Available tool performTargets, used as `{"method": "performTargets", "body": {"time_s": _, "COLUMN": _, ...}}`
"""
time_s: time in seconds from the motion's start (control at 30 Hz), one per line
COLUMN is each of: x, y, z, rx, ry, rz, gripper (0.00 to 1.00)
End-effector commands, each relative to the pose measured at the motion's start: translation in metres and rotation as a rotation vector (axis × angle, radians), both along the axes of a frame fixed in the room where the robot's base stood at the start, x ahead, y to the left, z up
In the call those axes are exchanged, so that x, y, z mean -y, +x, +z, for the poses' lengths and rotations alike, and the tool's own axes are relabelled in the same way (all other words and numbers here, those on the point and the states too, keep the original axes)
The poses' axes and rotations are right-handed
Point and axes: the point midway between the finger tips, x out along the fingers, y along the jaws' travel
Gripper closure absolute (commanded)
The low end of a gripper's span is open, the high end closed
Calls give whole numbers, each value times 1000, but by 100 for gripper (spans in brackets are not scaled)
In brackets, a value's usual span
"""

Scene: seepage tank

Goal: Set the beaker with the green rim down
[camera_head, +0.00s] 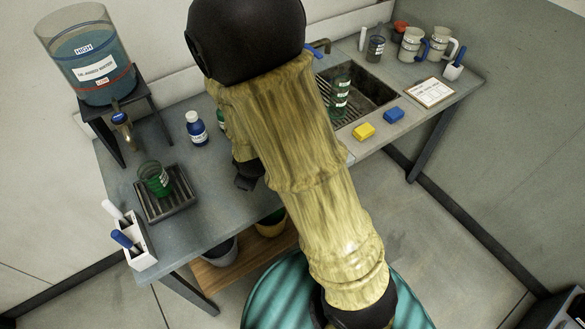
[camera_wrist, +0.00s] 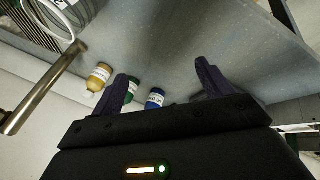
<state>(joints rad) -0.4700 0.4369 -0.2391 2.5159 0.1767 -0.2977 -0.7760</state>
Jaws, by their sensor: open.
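A clear beaker with green on it (camera_head: 155,180) stands upright on the dark slatted tray (camera_head: 182,207) under the tank's tap. Another clear beaker with green markings (camera_head: 340,95) stands at the sink (camera_head: 372,97). I cannot tell from the head view which one has the green rim. My gripper (camera_wrist: 163,88) is open, with nothing between its two dark fingers. In the head view it is mostly hidden by my arm. It is over the bench, to the right of the tray. A clear vessel (camera_wrist: 55,22) is cut off at the wrist view's upper left.
A water tank (camera_head: 90,62) stands on a black stand at the left. A blue bottle (camera_head: 196,128) is on the bench; amber (camera_wrist: 98,76) and green (camera_wrist: 132,88) bottles are nearby. Sponges, mugs and a marker holder (camera_head: 130,238) occupy other spots. The front bench middle looks clear.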

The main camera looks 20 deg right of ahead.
Motion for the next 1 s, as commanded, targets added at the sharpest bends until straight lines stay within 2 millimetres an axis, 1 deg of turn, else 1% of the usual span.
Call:
{"method": "performTargets", "body": {"time_s": 0.03, "x": 11, "y": -7, "z": 13, "rx": -29, "ry": 67, "rz": -98, "gripper": 21}}
{"method": "performTargets", "body": {"time_s": 0.17, "x": 32, "y": -33, "z": 40, "rx": -121, "ry": 203, "rz": -340, "gripper": 21}}
{"method": "performTargets", "body": {"time_s": 0.3, "x": 56, "y": -65, "z": 68, "rx": -199, "ry": 296, "rz": -594, "gripper": 21}}
{"method": "performTargets", "body": {"time_s": 0.4, "x": 68, "y": -85, "z": 82, "rx": -234, "ry": 325, "rz": -731, "gripper": 21}}
{"method": "performTargets", "body": {"time_s": 0.47, "x": 72, "y": -92, "z": 86, "rx": -247, "ry": 332, "rz": -780, "gripper": 21}}
{"method": "performTargets", "body": {"time_s": 0.6, "x": 74, "y": -98, "z": 88, "rx": -259, "ry": 334, "rz": -818, "gripper": 21}}
{"method": "performTargets", "body": {"time_s": 1.0, "x": 74, "y": -97, "z": 88, "rx": -259, "ry": 334, "rz": -813, "gripper": 21}}
